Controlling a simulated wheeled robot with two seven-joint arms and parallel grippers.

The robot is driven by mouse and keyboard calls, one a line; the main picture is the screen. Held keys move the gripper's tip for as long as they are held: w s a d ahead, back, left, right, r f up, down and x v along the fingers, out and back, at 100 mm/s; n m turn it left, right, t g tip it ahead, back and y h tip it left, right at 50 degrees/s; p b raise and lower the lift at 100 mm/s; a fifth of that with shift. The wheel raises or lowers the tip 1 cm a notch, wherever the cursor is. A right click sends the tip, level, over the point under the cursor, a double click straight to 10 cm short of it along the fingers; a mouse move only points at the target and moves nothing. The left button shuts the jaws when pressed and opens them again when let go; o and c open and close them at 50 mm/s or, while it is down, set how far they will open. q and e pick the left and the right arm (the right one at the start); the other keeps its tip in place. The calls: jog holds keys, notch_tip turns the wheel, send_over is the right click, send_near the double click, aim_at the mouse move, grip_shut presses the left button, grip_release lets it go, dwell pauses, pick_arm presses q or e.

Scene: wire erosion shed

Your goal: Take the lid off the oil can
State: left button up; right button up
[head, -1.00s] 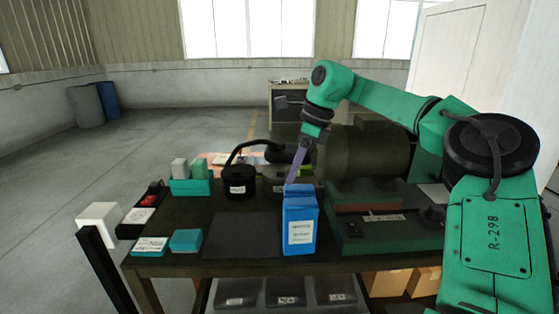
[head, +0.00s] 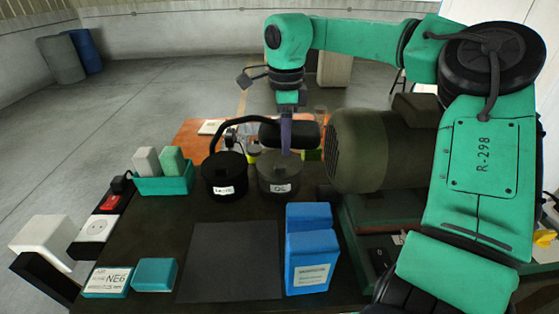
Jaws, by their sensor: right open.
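The oil can (head: 278,184) is a short dark-grey round can with a white label, standing towards the back of the dark table. Its lid (head: 268,159) is on top, partly hidden behind my gripper. My right gripper (head: 286,151) points straight down over the can, its fingertips at or just above the lid. I see its fingers nearly edge-on, and whether they touch the lid is unclear. It is open. My left gripper is out of view.
A black labelled can (head: 225,178) stands close on the left. A dark motor (head: 370,150) stands close on the right. A blue carton (head: 312,262) is in front, beside a bare dark mat (head: 232,262). A teal box (head: 163,185) is further left.

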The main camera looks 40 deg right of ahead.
aim_at(284, 166)
jog(key=f+p, duration=0.1)
jog(key=f, duration=0.1)
jog(key=f+p, duration=0.1)
jog(key=f, duration=0.1)
jog(key=w+f+p, duration=0.1)
jog(key=f, duration=0.2)
jog(key=shift+d+f, duration=0.1)
jog(key=shift+d, duration=0.25)
jog(key=shift+s+f, duration=0.1)
jog(key=shift+f, duration=0.2)
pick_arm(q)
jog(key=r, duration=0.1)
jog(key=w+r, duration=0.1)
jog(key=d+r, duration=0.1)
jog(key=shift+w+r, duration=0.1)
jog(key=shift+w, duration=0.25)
pick_arm(e)
jog(key=shift+c, duration=0.3)
grip_shut()
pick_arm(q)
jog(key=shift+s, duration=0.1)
